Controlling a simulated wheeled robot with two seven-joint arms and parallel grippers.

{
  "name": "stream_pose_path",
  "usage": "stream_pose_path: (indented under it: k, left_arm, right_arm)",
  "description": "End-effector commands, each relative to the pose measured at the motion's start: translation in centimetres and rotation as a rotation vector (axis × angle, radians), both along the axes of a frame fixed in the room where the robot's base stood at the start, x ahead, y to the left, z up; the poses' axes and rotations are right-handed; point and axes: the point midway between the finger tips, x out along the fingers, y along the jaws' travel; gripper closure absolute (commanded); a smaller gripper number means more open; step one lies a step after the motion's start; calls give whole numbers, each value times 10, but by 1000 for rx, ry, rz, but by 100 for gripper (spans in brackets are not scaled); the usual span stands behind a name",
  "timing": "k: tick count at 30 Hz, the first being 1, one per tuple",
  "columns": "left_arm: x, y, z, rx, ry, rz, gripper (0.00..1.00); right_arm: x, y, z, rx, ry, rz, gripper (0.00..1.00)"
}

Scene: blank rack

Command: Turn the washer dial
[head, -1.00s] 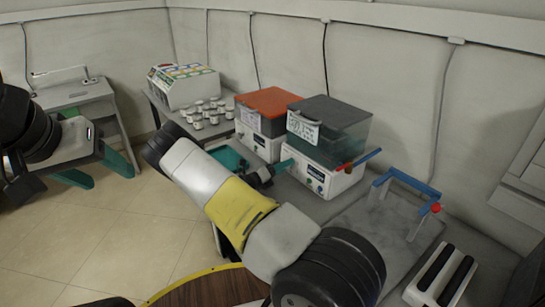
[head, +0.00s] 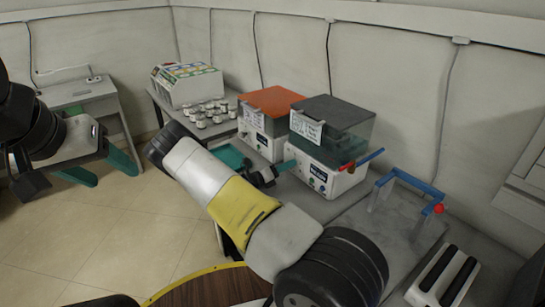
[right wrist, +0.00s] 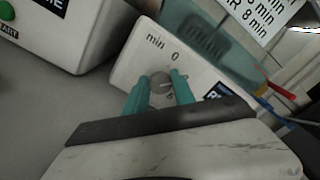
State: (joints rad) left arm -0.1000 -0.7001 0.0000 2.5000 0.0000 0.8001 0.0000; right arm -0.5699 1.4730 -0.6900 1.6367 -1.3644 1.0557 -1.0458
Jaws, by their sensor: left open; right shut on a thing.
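The washer with the dark lid (head: 335,113) and white base (head: 341,182) stands on the bench in the head view. Its small grey round dial (right wrist: 160,84) shows in the right wrist view, under the printed "min" and "0". My right gripper (right wrist: 159,82) is shut on the dial, one teal finger on each side. In the head view the right gripper (head: 285,167) is at the washer's front, and the dial there is hidden or too small to make out. My left gripper (head: 106,172) is open and empty at the left, over the floor.
A second washer with an orange lid (head: 271,101) stands left of the dark one. Several small jars (head: 212,112) and a white box (head: 188,86) are farther left. A blue-handled rack (head: 408,180) stands at the right. Open floor (head: 120,235) lies at the lower left.

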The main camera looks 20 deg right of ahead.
Motion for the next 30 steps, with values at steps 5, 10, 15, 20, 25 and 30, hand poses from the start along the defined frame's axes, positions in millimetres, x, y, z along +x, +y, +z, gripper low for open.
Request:
stream_pose_path:
  k: [5,10,15,20,25,30]
  left_arm:
    - [0,0,0,0,0,0,41]
    - [0,0,0,0,0,0,41]
    - [0,0,0,0,0,0,41]
    - [0,0,0,0,0,0,41]
    - [0,0,0,0,0,0,41]
    - [0,0,0,0,0,0,41]
  right_arm:
    - [0,1,0,48,-135,2,100]
    - [0,1,0,101,-287,3,100]
    - [0,1,0,156,-440,2,100]
    - [-1,1,0,205,-583,1,100]
    - [-1,1,0,258,-736,1,100]
    - [-1,1,0,310,-884,2,100]
